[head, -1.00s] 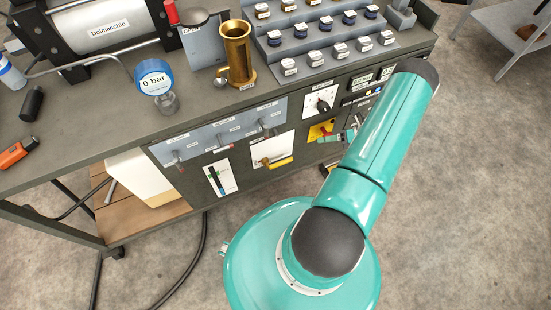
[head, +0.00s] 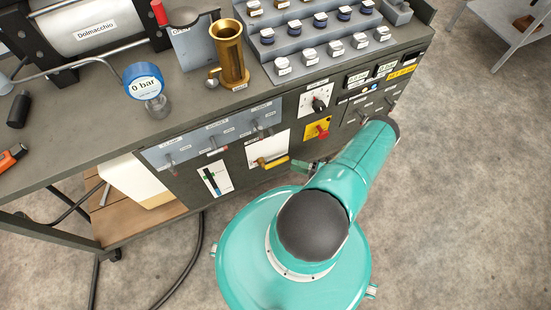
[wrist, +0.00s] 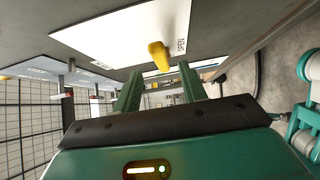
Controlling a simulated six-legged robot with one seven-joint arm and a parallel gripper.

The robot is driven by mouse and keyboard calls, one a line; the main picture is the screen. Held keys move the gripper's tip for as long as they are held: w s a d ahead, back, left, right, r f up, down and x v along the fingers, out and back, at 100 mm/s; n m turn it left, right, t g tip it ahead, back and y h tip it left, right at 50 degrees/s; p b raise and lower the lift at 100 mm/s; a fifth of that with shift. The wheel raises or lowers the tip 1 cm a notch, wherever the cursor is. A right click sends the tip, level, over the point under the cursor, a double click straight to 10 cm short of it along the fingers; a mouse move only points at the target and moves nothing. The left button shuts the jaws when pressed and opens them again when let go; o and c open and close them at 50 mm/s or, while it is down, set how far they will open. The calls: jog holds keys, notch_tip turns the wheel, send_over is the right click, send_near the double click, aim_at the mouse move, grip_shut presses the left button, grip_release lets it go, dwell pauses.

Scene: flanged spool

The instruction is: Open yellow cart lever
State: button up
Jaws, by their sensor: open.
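The yellow lever (head: 272,163) sits on a white plate (head: 254,149) on the front panel of the grey cart, low down and right of the middle. In the wrist view the yellow lever (wrist: 158,55) sticks out from its white plate, just beyond my fingertips and roughly between them. My gripper (wrist: 160,82) has two green fingers apart, with nothing held. In the head view my gripper (head: 303,166) is mostly hidden behind my arm, close to the right of the lever. I see no contact with the lever.
A yellow plate with a red switch (head: 322,130) and a black knob (head: 319,103) lie above and right of the lever. Several small levers line a grey strip (head: 215,140) to the left. A brass cylinder (head: 231,60) stands on the cart top.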

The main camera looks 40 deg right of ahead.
aim_at(283, 162)
jog(key=x, duration=0.9)
jog(key=shift+w+a, duration=0.1)
grip_shut()
